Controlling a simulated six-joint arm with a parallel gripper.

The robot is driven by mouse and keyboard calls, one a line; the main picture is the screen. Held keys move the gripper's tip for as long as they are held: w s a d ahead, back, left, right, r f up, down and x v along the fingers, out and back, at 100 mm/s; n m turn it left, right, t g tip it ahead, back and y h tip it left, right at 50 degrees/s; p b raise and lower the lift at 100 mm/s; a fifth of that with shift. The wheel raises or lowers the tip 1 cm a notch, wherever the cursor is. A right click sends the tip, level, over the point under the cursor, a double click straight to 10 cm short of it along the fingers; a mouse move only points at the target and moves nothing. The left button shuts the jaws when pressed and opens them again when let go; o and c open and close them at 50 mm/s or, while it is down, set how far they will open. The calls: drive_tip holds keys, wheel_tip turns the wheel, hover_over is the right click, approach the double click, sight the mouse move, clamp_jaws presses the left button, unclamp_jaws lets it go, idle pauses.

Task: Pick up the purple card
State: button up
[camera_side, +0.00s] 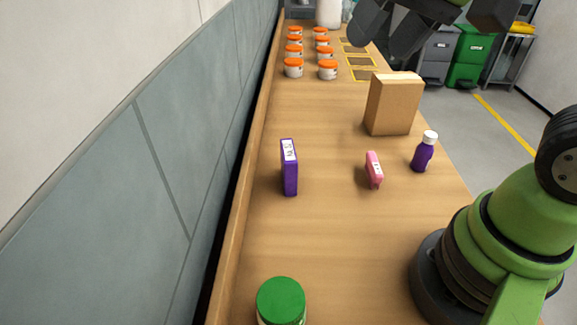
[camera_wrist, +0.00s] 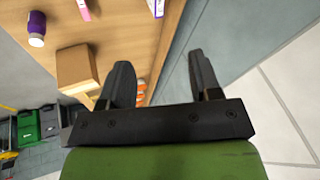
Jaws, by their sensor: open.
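The purple card (camera_side: 289,168) is a thin upright purple box with a white label on its top edge. It stands on the wooden counter left of centre in the side view. In the wrist view only a part of the purple card (camera_wrist: 157,8) shows at the top edge. My gripper (camera_wrist: 163,68) is open with nothing between its fingers. In the side view it is partly cut off at the top, high above the counter and well apart from the card.
A pink card (camera_side: 374,170), a purple bottle (camera_side: 423,154) and a cardboard box (camera_side: 390,108) stand to the right. A green-lidded jar (camera_side: 281,302) is in front. Several orange-lidded jars (camera_side: 293,68) stand at the back. A wall (camera_side: 165,130) runs along the left. The counter around the purple card is clear.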

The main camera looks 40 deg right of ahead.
drive_tip(key=w+f+m+g+h, duration=0.1)
drive_tip(key=w+f+g, duration=0.2)
drive_tip(key=w+f, duration=0.6)
drive_tip(key=g, duration=0.2)
approach(289, 150)
drive_tip(key=shift+s+f+m, duration=0.4)
drive_tip(key=shift+s+f, duration=0.05)
drive_tip(key=shift+s, duration=0.15)
drive_tip(key=shift+h, duration=0.3)
drive_tip(key=f, duration=0.5)
drive_tip(key=shift+w+f, duration=0.3)
drive_tip(key=shift+f, duration=0.1)
drive_tip(key=shift+w+a+f, duration=0.15)
drive_tip(key=shift+w+f, duration=0.05)
drive_tip(key=shift+f, duration=1.35)
drive_tip(key=shift+w+a+f, duration=0.1)
drive_tip(key=shift+w+f, duration=0.05)
drive_tip(key=shift+f, duration=1.4)
drive_tip(key=c, duration=1)
